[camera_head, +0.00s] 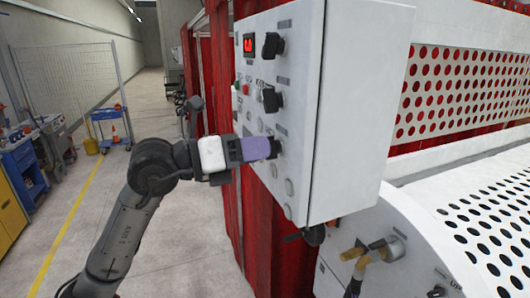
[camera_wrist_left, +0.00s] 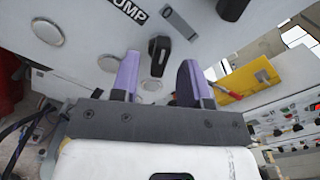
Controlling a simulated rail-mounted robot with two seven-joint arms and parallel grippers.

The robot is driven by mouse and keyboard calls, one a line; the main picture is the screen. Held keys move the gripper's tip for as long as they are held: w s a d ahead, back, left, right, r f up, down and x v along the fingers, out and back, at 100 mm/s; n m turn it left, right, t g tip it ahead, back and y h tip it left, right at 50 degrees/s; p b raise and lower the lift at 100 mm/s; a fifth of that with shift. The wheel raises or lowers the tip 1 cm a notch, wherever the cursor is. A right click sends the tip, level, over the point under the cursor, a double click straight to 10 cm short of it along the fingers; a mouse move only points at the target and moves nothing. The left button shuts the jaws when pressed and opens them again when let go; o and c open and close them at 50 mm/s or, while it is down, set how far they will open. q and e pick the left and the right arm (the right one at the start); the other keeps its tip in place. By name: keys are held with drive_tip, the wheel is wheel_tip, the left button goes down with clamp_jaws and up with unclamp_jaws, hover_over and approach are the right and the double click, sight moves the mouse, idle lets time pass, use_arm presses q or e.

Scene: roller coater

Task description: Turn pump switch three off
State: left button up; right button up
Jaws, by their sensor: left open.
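The white control box (camera_head: 345,110) carries black rotary switches on its left face. My left gripper (camera_head: 268,148) is at that face, open, with its purple fingers toward the panel. In the left wrist view, a black rotary switch (camera_wrist_left: 158,50) shows in the gap between the two fingers (camera_wrist_left: 160,72); its handle points roughly up and down in the picture. I cannot tell whether the fingers touch it. Partly cut-off pump lettering (camera_wrist_left: 130,10) shows above it. The switch's number is not readable. In the head view the gripper mostly hides this switch. My right gripper is not in view.
Two more black switches (camera_head: 272,46) (camera_head: 271,99) sit higher on the panel, near a red digital display (camera_head: 248,43). Round buttons (camera_head: 289,187) lie below the gripper. Red curtains (camera_head: 262,230) hang beneath the box. A perforated white machine cover (camera_head: 480,215) stands at the right.

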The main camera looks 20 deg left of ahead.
use_arm(q)
drive_tip(key=b+v, duration=0.3)
drive_tip(key=v, duration=0.8)
drive_tip(key=shift+s, duration=0.1)
